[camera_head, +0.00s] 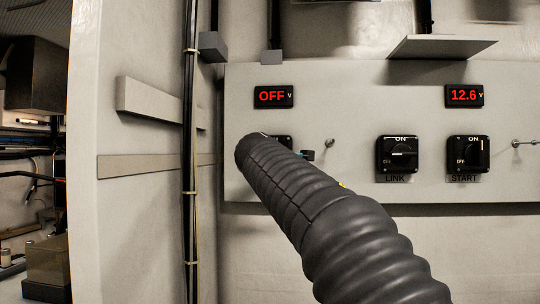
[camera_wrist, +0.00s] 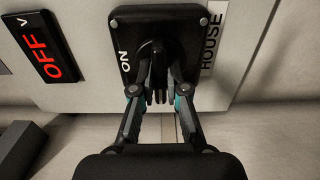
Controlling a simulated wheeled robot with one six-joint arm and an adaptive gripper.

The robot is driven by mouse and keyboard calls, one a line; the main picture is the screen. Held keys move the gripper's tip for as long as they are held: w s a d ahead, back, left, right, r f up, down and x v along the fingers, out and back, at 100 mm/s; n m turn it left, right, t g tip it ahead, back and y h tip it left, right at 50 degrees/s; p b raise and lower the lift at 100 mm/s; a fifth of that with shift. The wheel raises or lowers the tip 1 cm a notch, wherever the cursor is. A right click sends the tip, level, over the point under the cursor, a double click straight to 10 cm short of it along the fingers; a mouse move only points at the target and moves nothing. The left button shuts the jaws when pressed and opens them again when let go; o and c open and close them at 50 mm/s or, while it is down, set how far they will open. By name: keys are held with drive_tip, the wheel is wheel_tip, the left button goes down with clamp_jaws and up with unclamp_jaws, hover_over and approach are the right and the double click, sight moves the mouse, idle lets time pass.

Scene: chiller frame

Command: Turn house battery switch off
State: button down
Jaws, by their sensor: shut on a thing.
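The house battery switch (camera_wrist: 188,30) is a black square rotary switch with a HOUSE label (camera_wrist: 212,38) and an ON mark, seen close in the wrist view. In the head view only its upper edge (camera_head: 285,141) shows; my arm hides the rest. My gripper (camera_wrist: 159,88) is shut on the switch knob (camera_wrist: 158,58), with a finger on each side. The knob's exact angle is hard to tell behind the fingers. The display above the switch (camera_head: 273,96) reads OFF in red; it also shows in the wrist view (camera_wrist: 40,47).
On the same light panel (camera_head: 350,110), the LINK switch (camera_head: 397,156) and START switch (camera_head: 468,156) sit to the right, with a 12.6 display (camera_head: 464,95) above. Small metal toggles (camera_head: 330,144) stick out between switches. Dark vertical cables (camera_head: 190,120) run left of the panel.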

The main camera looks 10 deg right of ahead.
drive_tip(key=c, duration=1.2)
unclamp_jaws()
drive_tip(key=v, duration=1.2)
